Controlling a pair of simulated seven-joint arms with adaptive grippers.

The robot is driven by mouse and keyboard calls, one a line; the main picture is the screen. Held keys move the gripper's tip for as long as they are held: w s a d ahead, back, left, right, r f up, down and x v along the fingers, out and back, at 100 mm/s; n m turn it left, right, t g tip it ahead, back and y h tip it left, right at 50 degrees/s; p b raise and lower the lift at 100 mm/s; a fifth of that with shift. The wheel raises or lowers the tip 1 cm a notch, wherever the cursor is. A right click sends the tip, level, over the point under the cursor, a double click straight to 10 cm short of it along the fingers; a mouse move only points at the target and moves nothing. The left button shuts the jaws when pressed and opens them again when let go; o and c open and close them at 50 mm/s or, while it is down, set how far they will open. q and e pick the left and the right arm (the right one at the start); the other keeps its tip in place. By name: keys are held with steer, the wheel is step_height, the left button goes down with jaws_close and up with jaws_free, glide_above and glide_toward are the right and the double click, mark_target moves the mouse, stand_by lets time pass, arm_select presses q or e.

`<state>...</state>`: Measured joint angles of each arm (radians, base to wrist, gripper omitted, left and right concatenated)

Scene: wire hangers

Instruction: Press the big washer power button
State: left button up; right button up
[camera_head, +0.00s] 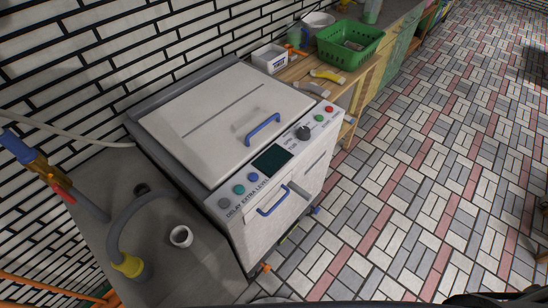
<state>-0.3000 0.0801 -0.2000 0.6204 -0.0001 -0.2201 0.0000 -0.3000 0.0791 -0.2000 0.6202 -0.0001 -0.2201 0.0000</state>
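The big washer (205,120) is a white top-loading machine standing against the wall, with its lid shut and a blue handle on the lid. Its sloped control panel has a dark display (272,160) and a dark round knob (303,132). Right of the knob are a green button (319,118) and a red button (329,109). Left of the display are a grey button (223,203), a teal button (239,189) and a blue button (252,177), labelled DELAY, EXTRA, LEVEL. The labels by the red and green buttons are too small to read. Neither gripper is in view.
A wooden counter right of the washer holds a white box (269,58), a green basket (350,44) and yellow curved items (327,76). The tiled floor (430,170) is mostly clear.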

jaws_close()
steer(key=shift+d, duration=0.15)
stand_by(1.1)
